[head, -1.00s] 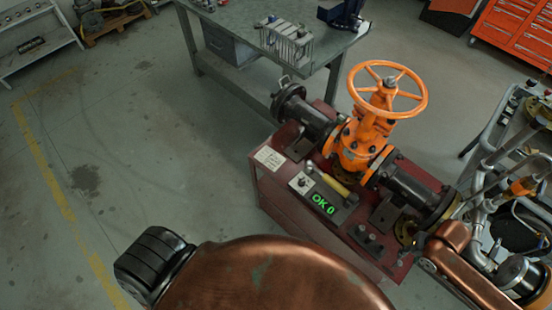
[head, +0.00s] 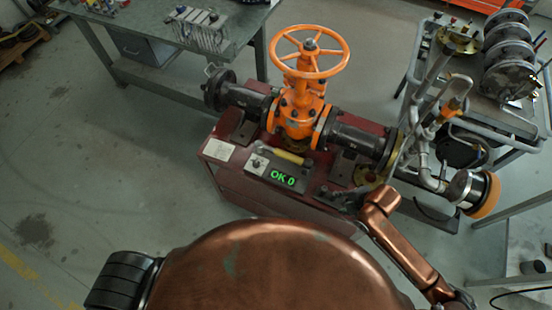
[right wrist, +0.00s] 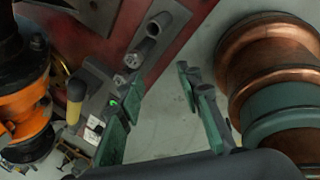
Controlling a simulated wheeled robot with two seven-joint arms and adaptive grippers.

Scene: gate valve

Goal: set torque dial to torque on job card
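The job card (head: 219,149) is a pale sheet at the left end of the red stand (head: 240,190); its print is too small to read. Right of it is a grey box (head: 270,170) with a small torque dial (head: 257,163) and a display (head: 284,178) reading "OK 0" in green. The dial's setting cannot be made out. My left gripper is not in view.
An orange gate valve (head: 300,115) with a handwheel stands behind the box. A yellow-handled tool (head: 288,156) lies along the box's back edge. A pipe cart (head: 470,130) is at right and a workbench (head: 150,25) at back left. Floor at left is clear.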

